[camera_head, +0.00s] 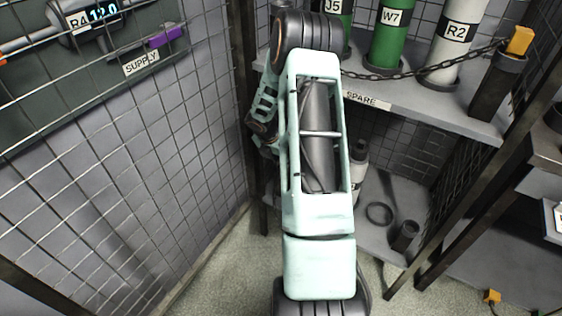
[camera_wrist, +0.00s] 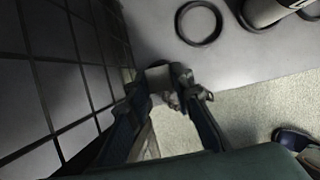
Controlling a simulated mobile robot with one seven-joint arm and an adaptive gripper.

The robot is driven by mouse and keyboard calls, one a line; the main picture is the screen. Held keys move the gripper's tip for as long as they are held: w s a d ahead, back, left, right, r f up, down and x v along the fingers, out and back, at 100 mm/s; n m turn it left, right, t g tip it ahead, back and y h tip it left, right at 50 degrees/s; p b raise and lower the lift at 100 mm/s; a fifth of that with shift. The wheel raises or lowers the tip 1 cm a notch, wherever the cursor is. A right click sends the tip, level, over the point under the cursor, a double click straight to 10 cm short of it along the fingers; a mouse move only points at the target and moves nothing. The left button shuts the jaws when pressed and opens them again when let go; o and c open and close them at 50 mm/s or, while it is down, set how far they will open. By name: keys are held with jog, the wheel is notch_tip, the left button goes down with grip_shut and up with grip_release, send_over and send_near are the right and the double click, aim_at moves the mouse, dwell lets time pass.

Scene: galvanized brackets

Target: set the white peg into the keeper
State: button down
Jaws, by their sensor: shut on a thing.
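My gripper (camera_wrist: 172,88) shows in the wrist view, its two dark fingers reaching forward and closing in near the mesh wall. It is shut on a small pale grey piece (camera_wrist: 158,76) between the fingertips, which may be the white peg; it is too dark and small to be sure. In the head view my arm hides most of the gripper, with only a dark part beside the arm at left. I cannot make out the keeper in either view.
A mesh panel (camera_head: 150,180) stands left, with a supply label (camera_head: 141,63). A shelf (camera_head: 425,100) holds green and white cylinders behind a chain (camera_head: 385,76). On the lower shelf lie a black ring (camera_head: 379,213), also in the wrist view (camera_wrist: 181,35), and a dark cup (camera_head: 405,236).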

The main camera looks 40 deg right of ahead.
jog(key=shift+f, duration=0.4)
jog(key=c, duration=1.7)
grip_release()
jog(key=p+v, duration=0.4)
jog(key=v, duration=0.9)
jog(key=shift+p, duration=0.3)
jog(key=shift+d, duration=0.1)
